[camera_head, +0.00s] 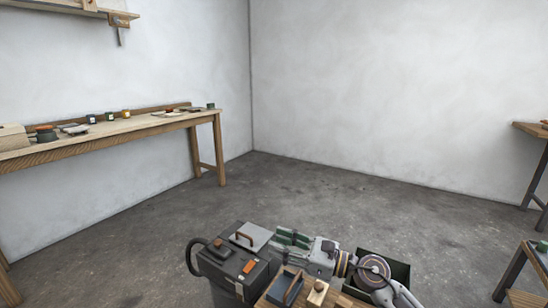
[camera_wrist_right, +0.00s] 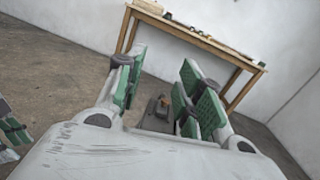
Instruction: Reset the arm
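My right gripper (camera_head: 290,238) shows at the bottom of the head view, its green pads pointing left. In the right wrist view its fingers (camera_wrist_right: 163,62) stand well apart with nothing held between them. A green-padded part (camera_wrist_right: 12,130), which looks like my left gripper, is cut off at the left edge of the wrist view. Its opening cannot be told. No left gripper shows in the head view.
A dark box-like unit with a hose (camera_head: 238,266) stands left of the right gripper; trays and a dark bin (camera_head: 400,270) are nearby. A wooden workbench (camera_head: 110,130) with small jars runs along the left wall. Stools or tables stand at the right edge. The middle floor is clear.

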